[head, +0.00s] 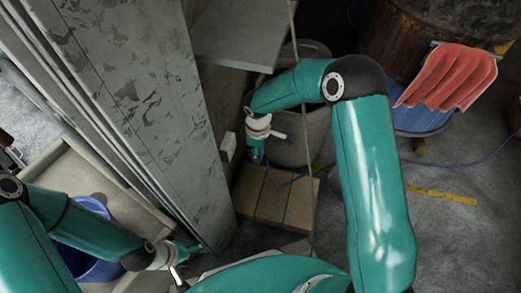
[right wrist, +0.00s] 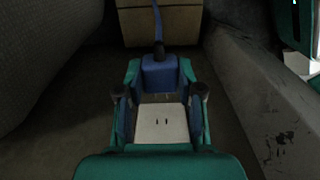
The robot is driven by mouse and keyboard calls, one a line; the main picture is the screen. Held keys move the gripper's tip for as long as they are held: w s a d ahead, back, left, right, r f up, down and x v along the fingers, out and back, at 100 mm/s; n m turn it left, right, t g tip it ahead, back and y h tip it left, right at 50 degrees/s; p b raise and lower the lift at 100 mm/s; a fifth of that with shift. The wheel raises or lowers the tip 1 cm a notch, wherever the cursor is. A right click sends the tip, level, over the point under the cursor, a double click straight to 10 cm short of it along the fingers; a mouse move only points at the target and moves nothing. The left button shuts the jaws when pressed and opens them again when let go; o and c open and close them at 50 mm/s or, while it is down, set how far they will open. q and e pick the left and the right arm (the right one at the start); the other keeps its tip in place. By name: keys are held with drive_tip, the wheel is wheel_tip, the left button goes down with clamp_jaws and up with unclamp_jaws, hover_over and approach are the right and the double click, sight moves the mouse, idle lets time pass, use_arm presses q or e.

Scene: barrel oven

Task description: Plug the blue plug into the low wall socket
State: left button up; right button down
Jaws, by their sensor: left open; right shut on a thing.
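The blue plug (right wrist: 160,72) is between the fingers of my right gripper (right wrist: 160,100), which is shut on it. Its blue cable leaves from the side away from the socket. The low wall socket, a white block with two dark slots (right wrist: 162,122), shows between the fingers below the plug, with a small gap visible. In the head view the socket (head: 228,146) is on the wall just left of my right gripper (head: 256,156); the plug there is mostly hidden. My left gripper (head: 190,255) is open and empty at lower left, partly hidden.
A wooden box (head: 272,198) stands on the floor below my right gripper. A grey bin (head: 308,140) is close behind it. A concrete pillar (head: 130,90) separates the arms. A blue tub (head: 85,262) is at lower left. A rusty barrel with a red cloth (head: 455,78) stands at upper right.

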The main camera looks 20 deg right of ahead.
drive_tip(key=shift+w+a, duration=0.55)
drive_tip(key=shift+a, duration=0.25)
drive_tip(key=shift+w+a, duration=0.5)
drive_tip(key=shift+a, duration=0.25)
drive_tip(key=shift+w+a, duration=0.55)
drive_tip(key=shift+a, duration=0.25)
drive_tip(key=shift+r, duration=0.1)
idle(0.4)
drive_tip(key=shift+w+a, duration=0.3)
idle(0.4)
drive_tip(key=c, duration=0.7)
unclamp_jaws()
drive_tip(key=shift+o, duration=0.2)
